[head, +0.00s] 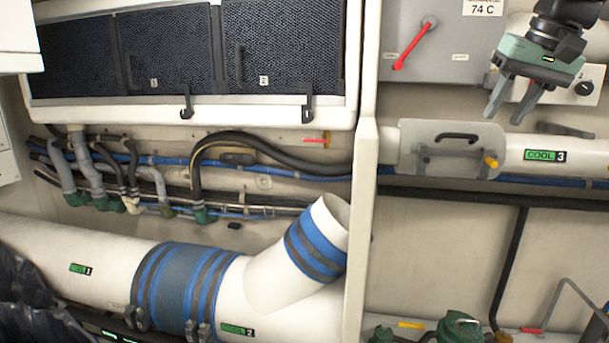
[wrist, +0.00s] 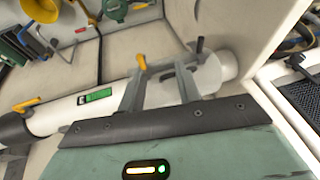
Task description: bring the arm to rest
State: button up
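My gripper (head: 509,108) hangs at the upper right of the head view, in front of the grey switch panel and above the white COOL 3 pipe (head: 515,150). Its two grey fingers are spread apart with nothing between them. In the wrist view my gripper (wrist: 161,68) also shows open, with the pipe and its grey cover (wrist: 165,92) beyond the fingers. That cover (head: 448,164) has a black handle and a yellow knob. The fingers look apart from the pipe, though the exact gap is hard to tell.
A grey panel with a red lever (head: 415,45) is left of my gripper. A white upright post (head: 364,170) divides the wall. Mesh-fronted lockers (head: 165,50) and large COOL 1 and COOL 2 pipes (head: 110,255) fill the left. Green fittings (head: 460,325) stand at the bottom right.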

jog(key=s+a+f+n+g+b, duration=0.25)
jog(key=s+a+f, duration=0.25)
jog(key=a+f, duration=0.55)
jog(key=s+a+f+n+g+b, duration=0.1)
jog(key=s+a+f+n, duration=0.2)
jog(key=s+a+f, duration=0.5)
jog(key=s+a+f+n+b, duration=0.1)
jog(key=s+a+f+n, duration=0.1)
jog(key=s+f, duration=0.5)
jog(key=s+a+f+n+b, duration=0.2)
jog(key=s+a+f+n, duration=0.1)
jog(key=s+f, duration=0.4)
notch_tip(320, 180, down, 3)
jog(key=shift+f+g+h, duration=0.2)
jog(key=shift+g+h, duration=0.2)
jog(key=shift+g, duration=0.05)
